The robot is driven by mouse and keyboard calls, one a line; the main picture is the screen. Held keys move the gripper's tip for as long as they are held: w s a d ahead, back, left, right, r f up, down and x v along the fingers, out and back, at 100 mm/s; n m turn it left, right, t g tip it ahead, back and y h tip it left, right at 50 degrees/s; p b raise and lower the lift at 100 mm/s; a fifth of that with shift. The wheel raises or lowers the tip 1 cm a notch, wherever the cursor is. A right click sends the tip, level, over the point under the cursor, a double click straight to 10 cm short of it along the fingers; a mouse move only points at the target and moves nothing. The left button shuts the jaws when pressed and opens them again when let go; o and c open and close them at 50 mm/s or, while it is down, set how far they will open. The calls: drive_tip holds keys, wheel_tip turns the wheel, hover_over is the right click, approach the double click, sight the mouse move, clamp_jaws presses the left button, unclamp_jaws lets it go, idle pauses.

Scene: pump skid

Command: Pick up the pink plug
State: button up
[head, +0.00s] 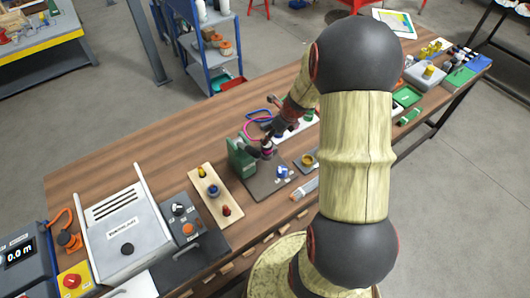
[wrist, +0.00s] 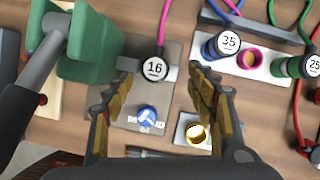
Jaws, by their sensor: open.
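The pink plug (wrist: 155,68) has a dark body, a white round top marked 16 and a pink cable running up from it. It stands on a grey plate (wrist: 180,90) in the wrist view, beside a green block (wrist: 90,40). My gripper (wrist: 160,72) is open, with one finger on each side of the plug in this view. I cannot tell whether either finger touches it. In the head view the plug (head: 268,150) shows small and dark under my gripper (head: 267,141), partly hidden by it.
A white strip (wrist: 270,65) to the right holds a plug marked 35, an empty pink-ringed socket (wrist: 250,60) and a green plug marked 25. A blue valve knob (wrist: 147,117) and a yellow-ringed socket (wrist: 196,133) lie nearer. Loose cables cross the right side.

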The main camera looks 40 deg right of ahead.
sight(265, 148)
drive_tip(key=shift+w+a+f+m, duration=0.1)
drive_tip(key=shift+f+m, duration=0.15)
drive_tip(key=shift+m, duration=0.05)
drive_tip(key=shift+b+x, duration=0.45)
drive_tip(key=shift+x, duration=0.5)
drive_tip(key=x, duration=0.1)
drive_tip(key=b+x, duration=0.1)
drive_tip(key=x, duration=0.1)
drive_tip(key=b+x, duration=0.1)
drive_tip(key=shift+s+a+f, duration=0.25)
drive_tip(key=shift+a+f, duration=0.1)
drive_tip(key=shift+f, duration=0.05)
drive_tip(key=shift+w+f, duration=0.25)
drive_tip(key=shift+f, duration=0.1)
drive_tip(key=shift+c, duration=0.6)
clamp_jaws()
drive_tip(key=shift+r, duration=0.1)
